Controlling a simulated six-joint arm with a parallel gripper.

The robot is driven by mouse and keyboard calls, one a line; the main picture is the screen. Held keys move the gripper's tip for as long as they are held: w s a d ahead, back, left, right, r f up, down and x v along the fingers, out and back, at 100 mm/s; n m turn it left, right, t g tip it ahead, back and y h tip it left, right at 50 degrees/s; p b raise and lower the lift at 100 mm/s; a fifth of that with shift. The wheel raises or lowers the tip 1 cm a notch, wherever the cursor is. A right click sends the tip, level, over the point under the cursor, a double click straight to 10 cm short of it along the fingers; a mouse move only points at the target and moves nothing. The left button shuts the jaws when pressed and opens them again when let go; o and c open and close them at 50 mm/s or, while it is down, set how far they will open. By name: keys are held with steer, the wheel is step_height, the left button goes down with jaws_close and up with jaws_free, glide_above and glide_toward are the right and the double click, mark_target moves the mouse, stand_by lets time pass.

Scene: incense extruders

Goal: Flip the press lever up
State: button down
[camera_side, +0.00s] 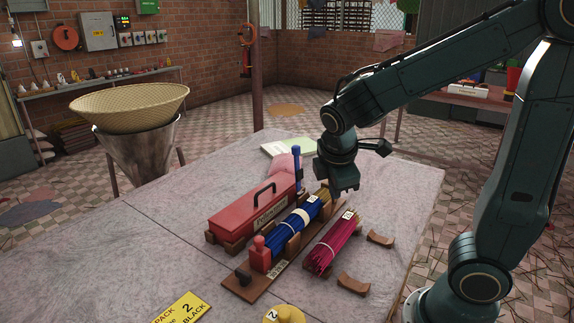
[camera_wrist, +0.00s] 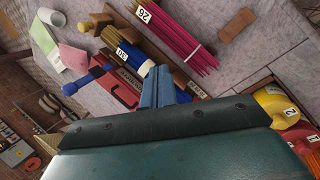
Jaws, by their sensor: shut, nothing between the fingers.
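A blue-handled lever (camera_side: 296,156) stands upright at the far end of the wooden rack; it looks like the press lever. It also shows in the wrist view (camera_wrist: 86,80), at the left. A red press box (camera_side: 252,212) with a black handle lies along the rack, beside a blue incense bundle (camera_side: 298,223) with a pale band. My gripper (camera_side: 346,188) points down, to the right of the lever and apart from it, above the rack's far end. In the wrist view my gripper (camera_wrist: 158,82) has its fingers together and empty. The lever's foot is partly hidden.
A magenta bundle (camera_side: 334,242) lies on holders to the right. A brown curved rest (camera_side: 352,283) sits near the table's right edge. A yellow card (camera_side: 182,308) and a yellow object (camera_side: 284,315) are at the front. The table's left side is clear.

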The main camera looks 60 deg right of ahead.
steer(key=s+a+r+m+t+y, duration=0.3)
steer(key=s+a+r+m+y, duration=0.1)
steer(key=s+m, duration=0.4)
steer(key=shift+s+a+r, duration=0.5)
steer(key=shift+a+r, duration=0.4)
steer(key=shift+r, duration=0.25)
steer(key=shift+s+a+r+m+t, duration=0.2)
steer(key=shift+s+a+m, duration=0.1)
steer(key=shift+s+m, duration=0.15)
steer(key=shift+s+a+r+m+t, duration=0.1)
steer(key=shift+s+a+m+t, duration=0.15)
steer(key=shift+s+m, duration=0.15)
